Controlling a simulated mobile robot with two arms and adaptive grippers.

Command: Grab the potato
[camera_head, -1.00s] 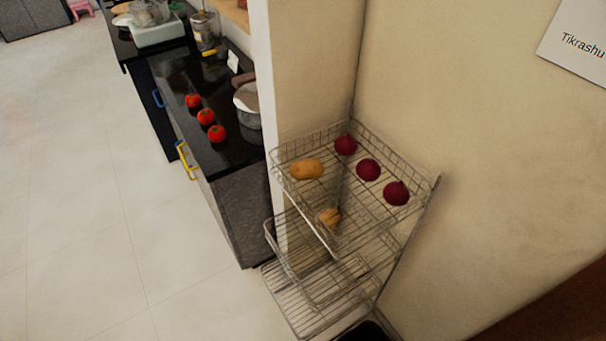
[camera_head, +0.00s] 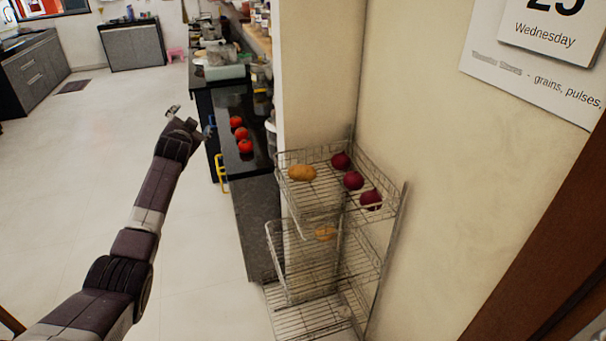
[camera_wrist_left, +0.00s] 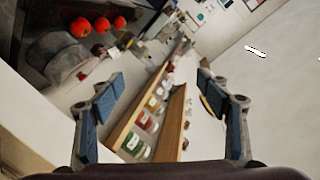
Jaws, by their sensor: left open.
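A tan potato (camera_head: 302,173) lies in the top basket of a wire rack (camera_head: 318,206), at its left side. A second tan potato (camera_head: 326,233) lies in the basket below. My left gripper (camera_head: 190,120) is raised over the floor, left of the rack and apart from both potatoes. In the left wrist view my left gripper (camera_wrist_left: 165,115) is open with nothing between its blue pads, and no potato shows there. My right gripper is not in view.
Several dark red onions (camera_head: 353,180) share the top basket. Red tomatoes (camera_head: 242,134) lie on the black counter (camera_head: 233,108) behind the rack; they also show in the wrist view (camera_wrist_left: 101,25). A wall (camera_head: 440,130) stands right of the rack. The floor (camera_head: 60,200) at left is clear.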

